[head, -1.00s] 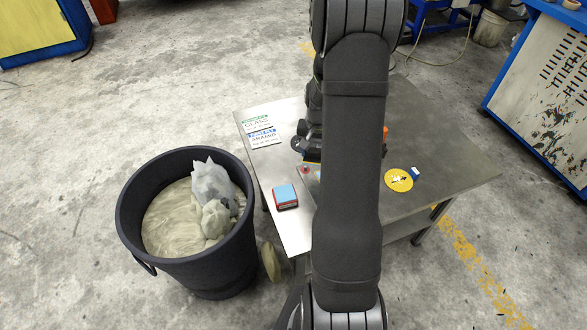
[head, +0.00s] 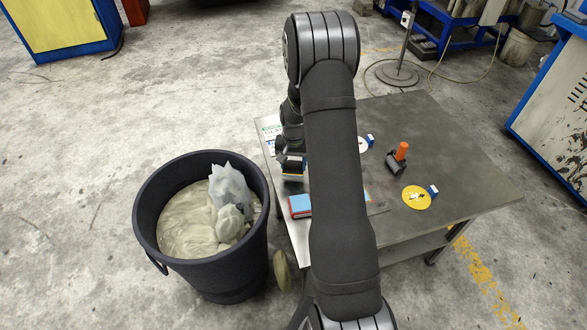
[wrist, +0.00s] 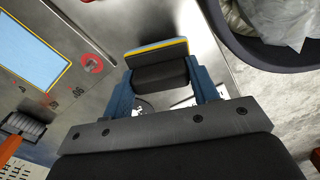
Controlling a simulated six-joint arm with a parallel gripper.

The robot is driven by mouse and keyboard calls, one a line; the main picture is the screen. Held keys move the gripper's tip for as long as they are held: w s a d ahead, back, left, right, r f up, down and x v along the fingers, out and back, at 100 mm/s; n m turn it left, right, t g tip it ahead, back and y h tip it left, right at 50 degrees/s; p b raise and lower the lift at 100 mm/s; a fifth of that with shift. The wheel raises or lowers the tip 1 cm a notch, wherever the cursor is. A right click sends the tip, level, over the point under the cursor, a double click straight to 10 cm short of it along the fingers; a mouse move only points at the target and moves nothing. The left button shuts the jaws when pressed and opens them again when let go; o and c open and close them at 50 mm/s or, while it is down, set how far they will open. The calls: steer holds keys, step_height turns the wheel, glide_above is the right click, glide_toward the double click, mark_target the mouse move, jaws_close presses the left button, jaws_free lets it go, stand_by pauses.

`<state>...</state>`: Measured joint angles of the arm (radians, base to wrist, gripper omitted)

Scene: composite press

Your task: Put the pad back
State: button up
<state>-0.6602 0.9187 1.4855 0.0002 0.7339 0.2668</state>
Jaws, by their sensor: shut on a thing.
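My gripper (wrist: 162,92) is shut on a dark pad (wrist: 160,65) with a yellow line and a light blue layer on its face. The pad sits between the blue fingers in the wrist view. Whether the pad touches the table is hard to tell. A light blue sheet with a yellow border (wrist: 32,52) lies on a metal plate in the wrist view. My arm hides most of that plate in the head view.
A black bin (head: 147,215) with crumpled bags stands left of the table (head: 440,150). A roller with an orange handle (head: 402,150), a yellow disc (head: 414,200) and a white disc (head: 362,145) are on the table's right part. Cards (head: 270,128) lie at the far left corner.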

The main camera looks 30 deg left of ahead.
mark_target(293, 169)
steer(key=shift+f, duration=1.55)
steer(key=shift+f, duration=0.2)
steer(key=o, duration=1.1)
steer(key=shift+r, duration=0.1)
step_height(293, 169, up, 12)
steer(key=shift+r, duration=0.15)
step_height(293, 169, down, 12)
steer(key=shift+r, duration=1.9)
